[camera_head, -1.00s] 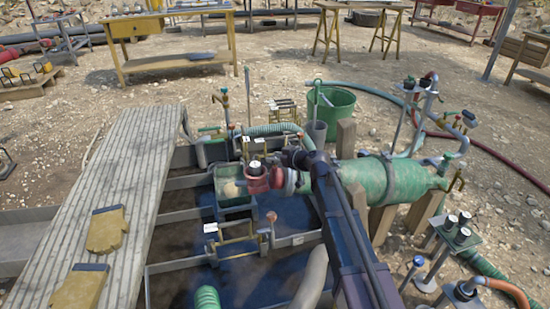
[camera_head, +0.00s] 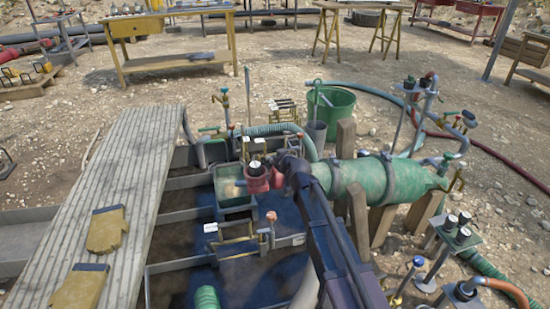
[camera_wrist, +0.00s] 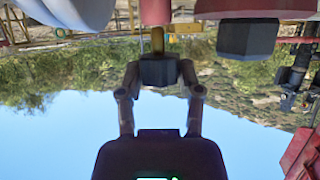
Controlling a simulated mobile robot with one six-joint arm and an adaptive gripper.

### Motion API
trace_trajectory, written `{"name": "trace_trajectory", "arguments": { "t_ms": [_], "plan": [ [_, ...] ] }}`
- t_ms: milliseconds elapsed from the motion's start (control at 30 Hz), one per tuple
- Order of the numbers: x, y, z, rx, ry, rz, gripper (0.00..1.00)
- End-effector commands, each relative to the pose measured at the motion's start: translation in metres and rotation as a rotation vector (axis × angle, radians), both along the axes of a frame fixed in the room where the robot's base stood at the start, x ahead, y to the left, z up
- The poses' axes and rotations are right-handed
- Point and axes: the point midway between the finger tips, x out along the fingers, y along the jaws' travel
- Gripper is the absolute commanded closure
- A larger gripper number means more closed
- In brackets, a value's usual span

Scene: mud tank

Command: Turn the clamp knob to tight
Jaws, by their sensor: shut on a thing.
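In the wrist view, my gripper (camera_wrist: 158,72) is closed around a dark blocky knob (camera_wrist: 157,70), with one finger on each side. The knob sits on a short yellow stem (camera_wrist: 158,46), which I take for the clamp's screw. In the head view, my arm reaches to the red fitting (camera_head: 256,181) beside the green cylinder (camera_head: 380,180). My arm hides the fingers and the held knob there. How far the knob is turned cannot be told.
A second, larger dark block (camera_wrist: 247,38) hangs close to the right of my gripper in the wrist view. A green bucket (camera_head: 332,108) stands behind.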

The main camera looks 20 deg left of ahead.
Motion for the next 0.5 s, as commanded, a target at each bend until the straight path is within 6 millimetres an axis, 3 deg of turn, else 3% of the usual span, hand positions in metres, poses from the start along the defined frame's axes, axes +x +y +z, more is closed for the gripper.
{"name": "trace_trajectory", "arguments": {
  "t_ms": [500],
  "plan": [
    [-0.0002,0.0008,-0.0001,-0.003,-0.002,-0.154,1.00]
  ]
}}
